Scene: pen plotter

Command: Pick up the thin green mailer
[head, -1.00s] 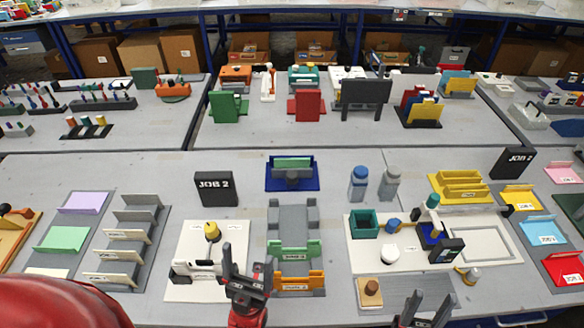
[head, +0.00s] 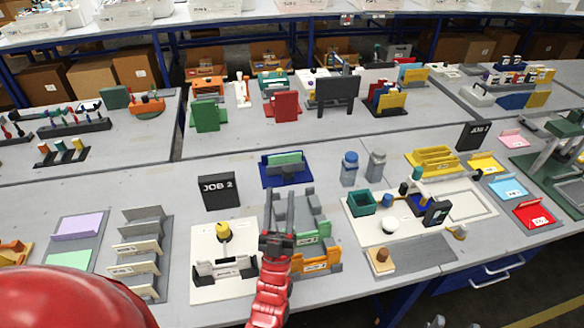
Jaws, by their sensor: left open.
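A thin green piece (head: 284,158) stands in a dark blue holder (head: 287,181) at the middle of the near table. Another flat green piece (head: 70,259) lies at the left on a grey board, partly hidden by my red body. I cannot tell which is the mailer. My left gripper (head: 277,240) is open, with its dark jaws over the left side of the grey rack with green and orange fronts, short of the blue holder. A small dark tip at the bottom edge (head: 437,321) may be my right gripper; its jaws cannot be made out.
A black JOB 2 sign (head: 219,190) stands left of the blue holder. The grey rack (head: 297,212) stands in front of it. Two bottles (head: 349,168) stand to its right. A white station with a yellow-topped part (head: 223,231) is left of my gripper. Card racks (head: 137,245) stand further left.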

